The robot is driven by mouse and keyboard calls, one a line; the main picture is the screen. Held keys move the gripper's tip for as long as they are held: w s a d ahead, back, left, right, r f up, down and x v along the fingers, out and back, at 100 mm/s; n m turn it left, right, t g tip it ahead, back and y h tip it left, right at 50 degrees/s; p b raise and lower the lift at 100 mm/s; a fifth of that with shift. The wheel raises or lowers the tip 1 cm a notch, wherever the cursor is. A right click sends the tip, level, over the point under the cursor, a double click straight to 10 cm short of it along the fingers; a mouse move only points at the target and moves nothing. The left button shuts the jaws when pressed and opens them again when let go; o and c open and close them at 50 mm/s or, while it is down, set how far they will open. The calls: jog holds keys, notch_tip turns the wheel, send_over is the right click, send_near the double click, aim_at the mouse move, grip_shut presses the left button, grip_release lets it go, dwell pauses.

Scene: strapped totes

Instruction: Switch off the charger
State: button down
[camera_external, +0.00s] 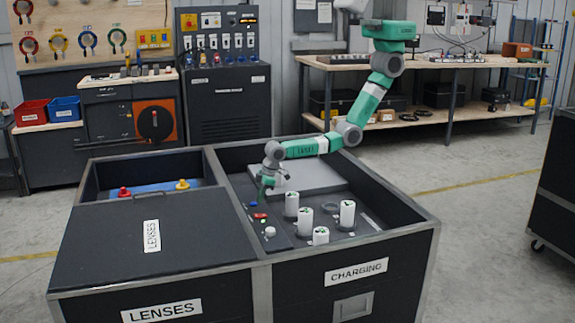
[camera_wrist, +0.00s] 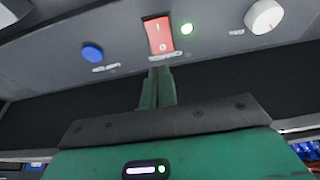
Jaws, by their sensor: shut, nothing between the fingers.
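The charger's control panel (camera_external: 262,222) runs along the left side of the tote compartment labelled CHARGING. Its red rocker switch (camera_external: 260,215) shows larger in the wrist view (camera_wrist: 159,35), with white marks at both ends. A green lamp (camera_wrist: 187,28) beside the switch is lit. My gripper (camera_external: 266,190) is over the panel's far end, short of the switch in the external view. In the wrist view, my gripper (camera_wrist: 160,70) is shut and empty, its fingertips just below the switch's lower edge. I cannot tell whether they touch the panel.
A blue button (camera_wrist: 92,52) and a white knob (camera_wrist: 264,17) flank the switch. Several white cylinders (camera_external: 347,214) stand in the compartment right of the panel. A grey slab (camera_external: 308,177) lies behind them. A closed black lid (camera_external: 190,228) labelled LENSES is at left.

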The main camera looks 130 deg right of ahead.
aim_at(256, 215)
jog(key=b+x, duration=0.1)
jog(key=x, duration=0.1)
jog(key=b+x, duration=0.1)
jog(key=x, duration=0.2)
jog(key=shift+s+f+b, duration=0.25)
jog(key=shift+f+b, duration=0.15)
jog(key=shift+f, duration=0.25)
jog(key=shift+w, duration=0.15)
jog(key=shift+r+p, duration=0.1)
jog(key=shift+p, duration=0.2)
